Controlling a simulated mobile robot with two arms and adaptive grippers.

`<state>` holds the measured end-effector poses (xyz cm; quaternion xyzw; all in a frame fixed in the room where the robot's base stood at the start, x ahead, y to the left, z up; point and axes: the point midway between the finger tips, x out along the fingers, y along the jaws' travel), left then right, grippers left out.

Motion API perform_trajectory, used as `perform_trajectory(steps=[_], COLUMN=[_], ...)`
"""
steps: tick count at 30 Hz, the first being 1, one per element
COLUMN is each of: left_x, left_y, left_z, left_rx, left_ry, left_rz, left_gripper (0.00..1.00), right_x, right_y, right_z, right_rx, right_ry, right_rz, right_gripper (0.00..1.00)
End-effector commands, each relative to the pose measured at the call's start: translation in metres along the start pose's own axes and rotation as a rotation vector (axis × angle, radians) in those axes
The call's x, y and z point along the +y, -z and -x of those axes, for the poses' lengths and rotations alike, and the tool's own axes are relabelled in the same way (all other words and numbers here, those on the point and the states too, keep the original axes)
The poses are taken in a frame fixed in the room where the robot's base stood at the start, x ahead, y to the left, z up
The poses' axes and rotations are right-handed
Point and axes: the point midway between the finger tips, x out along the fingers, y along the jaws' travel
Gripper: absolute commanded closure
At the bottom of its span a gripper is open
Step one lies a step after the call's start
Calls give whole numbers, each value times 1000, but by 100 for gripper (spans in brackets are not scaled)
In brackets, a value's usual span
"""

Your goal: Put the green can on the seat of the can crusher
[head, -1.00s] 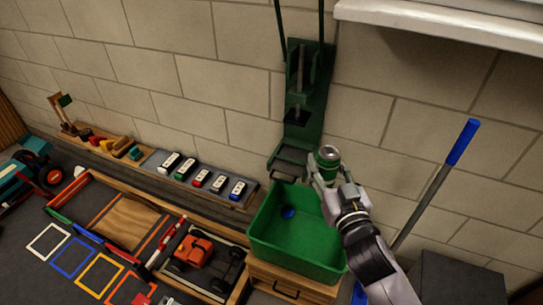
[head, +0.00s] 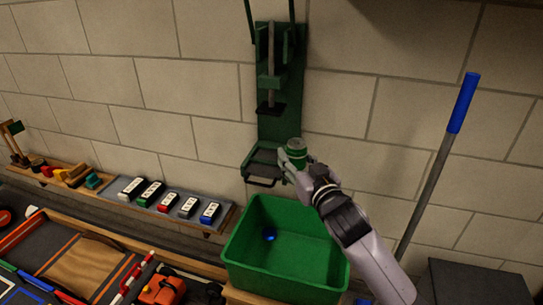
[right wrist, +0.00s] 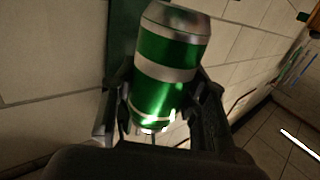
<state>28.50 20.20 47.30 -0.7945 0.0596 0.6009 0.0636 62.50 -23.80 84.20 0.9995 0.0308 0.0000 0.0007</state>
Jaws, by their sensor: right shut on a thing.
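The green can (head: 296,146) with silver bands is in my right gripper (head: 292,162), just right of the can crusher's lower part in the head view. In the right wrist view the can (right wrist: 166,75) stands between the two fingers of the right gripper (right wrist: 165,100), somewhat tilted in that picture. The green can crusher (head: 281,85) is mounted on the block wall. Its seat (head: 264,163) is the low ledge at its bottom, left of the can. I cannot tell whether the can touches the crusher. My left gripper is not in view.
A green bin (head: 285,270) with a blue object (head: 269,234) inside stands below the crusher. A blue-handled pole (head: 462,103) leans at the right. A tray of small boxes (head: 170,203) lies left.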

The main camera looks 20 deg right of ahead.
Motion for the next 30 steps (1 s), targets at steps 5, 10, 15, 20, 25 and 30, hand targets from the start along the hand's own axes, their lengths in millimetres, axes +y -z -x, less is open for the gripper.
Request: perform_trajectory(steps=[5, 10, 15, 20, 25, 30], left_x=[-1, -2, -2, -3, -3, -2], left_y=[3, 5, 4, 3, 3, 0], left_z=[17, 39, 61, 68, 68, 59], left_rx=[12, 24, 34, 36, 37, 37], left_ry=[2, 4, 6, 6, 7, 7], left_rz=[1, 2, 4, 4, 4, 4], left_gripper=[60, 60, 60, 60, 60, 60], right_x=[0, 0, 0, -1, -1, -1], right_y=[2, 1, 1, 1, -4, -28], right_z=[-48, -94, -136, -158, -164, -164], right_rx=[3, 2, 1, 1, -1, -1], right_ry=[-1, -2, -1, 0, 0, 1], right_rz=[0, 0, 0, -1, -1, 0], right_gripper=[72, 72, 72, 72, 72, 72])
